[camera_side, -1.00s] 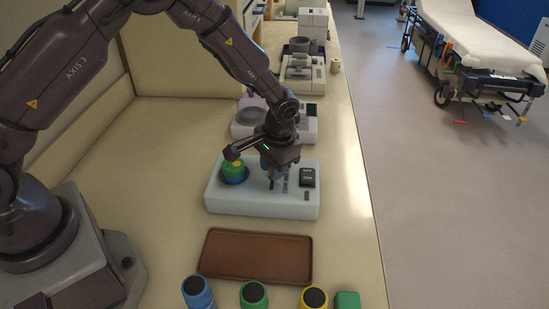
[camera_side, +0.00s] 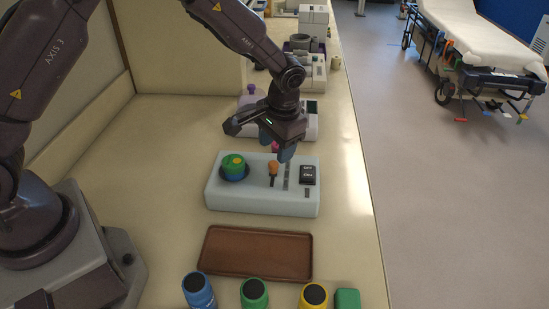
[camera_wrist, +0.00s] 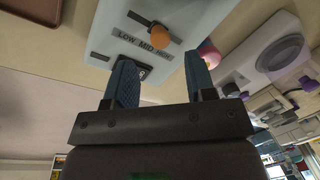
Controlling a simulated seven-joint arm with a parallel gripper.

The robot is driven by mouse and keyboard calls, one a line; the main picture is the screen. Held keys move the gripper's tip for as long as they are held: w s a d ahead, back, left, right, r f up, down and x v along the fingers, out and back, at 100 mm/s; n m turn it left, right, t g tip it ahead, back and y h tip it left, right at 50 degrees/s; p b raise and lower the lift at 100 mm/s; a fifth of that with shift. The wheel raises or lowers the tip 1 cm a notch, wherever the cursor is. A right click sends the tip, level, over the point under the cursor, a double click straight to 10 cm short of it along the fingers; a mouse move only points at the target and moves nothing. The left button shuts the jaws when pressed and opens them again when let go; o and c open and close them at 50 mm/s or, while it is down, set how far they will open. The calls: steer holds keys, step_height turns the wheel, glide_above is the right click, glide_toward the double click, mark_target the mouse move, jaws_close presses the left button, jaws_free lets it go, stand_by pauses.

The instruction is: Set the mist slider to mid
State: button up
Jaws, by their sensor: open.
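The mist slider is an orange ball knob (camera_side: 273,168) in a dark slot on the pale blue console (camera_side: 235,203). In the wrist view the orange knob (camera_wrist: 159,37) covers part of its slot, beside a label strip reading LOW, MID and a partly hidden third word (camera_wrist: 146,45). The knob seems near the middle of the slot, by MID; its exact alignment cannot be told. My gripper (camera_side: 277,146) is open, above and behind the knob and apart from it. In the wrist view its two fingers (camera_wrist: 160,62) are spread, with no object held.
A green-and-blue dial (camera_side: 234,167) and a black switch (camera_side: 308,175) flank the slider. A pink knob (camera_wrist: 208,53) shows by one finger. A brown tray (camera_side: 257,255) lies in front, with several colored containers nearer. Another device (camera_side: 312,122) stands behind.

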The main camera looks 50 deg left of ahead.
step_height(320, 180, up, 7)
steer(key=d, duration=0.1)
steer(key=shift+r, duration=0.1)
stand_by(0.3)
steer(key=s+a+r+t, duration=0.1)
steer(key=s+r+t, duration=0.1)
steer(key=s+r, duration=0.3)
steer(key=s+a+r+t+h, duration=0.1)
steer(key=s+r, duration=0.4)
steer(key=s, duration=0.6)
steer(key=s+a+r+t, duration=0.2)
steer(key=s+r, duration=0.3)
steer(key=s, duration=0.3)
steer(key=shift+a+r+t+h, duration=0.2)
steer(key=shift+a+t+h, duration=0.1)
steer(key=shift+a+h, duration=0.15)
